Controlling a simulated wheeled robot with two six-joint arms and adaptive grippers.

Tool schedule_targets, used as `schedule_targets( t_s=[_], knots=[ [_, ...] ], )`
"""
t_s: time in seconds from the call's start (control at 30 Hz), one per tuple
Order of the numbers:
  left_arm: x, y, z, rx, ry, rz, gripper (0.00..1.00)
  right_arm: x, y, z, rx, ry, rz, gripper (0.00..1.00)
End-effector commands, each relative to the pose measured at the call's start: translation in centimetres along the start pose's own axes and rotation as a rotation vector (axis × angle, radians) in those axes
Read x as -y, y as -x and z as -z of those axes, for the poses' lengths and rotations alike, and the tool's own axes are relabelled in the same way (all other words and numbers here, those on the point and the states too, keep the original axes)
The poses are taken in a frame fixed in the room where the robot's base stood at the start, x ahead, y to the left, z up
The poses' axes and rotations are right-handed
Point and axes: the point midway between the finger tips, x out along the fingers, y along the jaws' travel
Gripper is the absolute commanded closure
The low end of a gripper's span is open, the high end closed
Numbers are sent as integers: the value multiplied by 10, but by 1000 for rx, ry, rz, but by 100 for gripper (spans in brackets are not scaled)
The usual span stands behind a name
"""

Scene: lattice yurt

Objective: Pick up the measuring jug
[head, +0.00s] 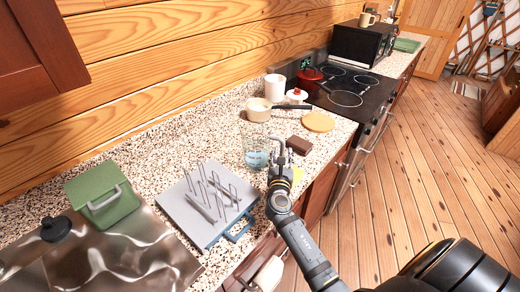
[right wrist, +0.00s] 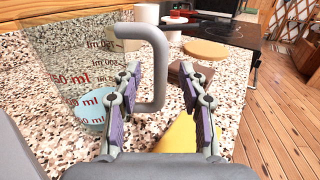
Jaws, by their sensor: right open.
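The measuring jug (head: 255,152) is clear, with red ml marks and a pale blue base, and stands upright on the speckled counter. It also fills the left of the right wrist view (right wrist: 75,75), where its grey handle (right wrist: 159,65) points toward my gripper. My right gripper (head: 279,160) is at the jug's handle side. In the right wrist view my right gripper (right wrist: 158,80) is open, with the upright part of the handle showing between its two fingers. I cannot tell whether a finger touches it. My left gripper is not in view.
A dish rack (head: 215,232) with upright prongs stands left of the jug. A brown block (head: 299,145), a yellow item (head: 297,174) and a round board (head: 319,121) lie to the right. A saucepan (head: 258,110) and a white canister (head: 275,86) stand behind.

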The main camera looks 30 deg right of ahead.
Motion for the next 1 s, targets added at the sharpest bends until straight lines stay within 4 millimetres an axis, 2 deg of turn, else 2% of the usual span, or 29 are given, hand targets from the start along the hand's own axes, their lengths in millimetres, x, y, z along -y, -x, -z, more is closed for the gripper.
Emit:
schedule_targets(
  t_s=[0.07,0.2,0.43,0.73,1.0],
  knots=[
    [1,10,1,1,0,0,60,1,-16,-7,3,3,1,58],
    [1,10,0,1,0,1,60,0,-32,-3,1,1,0,58],
    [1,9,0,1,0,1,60,0,-34,-2,0,-1,0,58],
    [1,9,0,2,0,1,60,0,-34,-2,0,-1,0,98],
    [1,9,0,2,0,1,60,0,-34,-1,0,0,0,100]
  ],
)
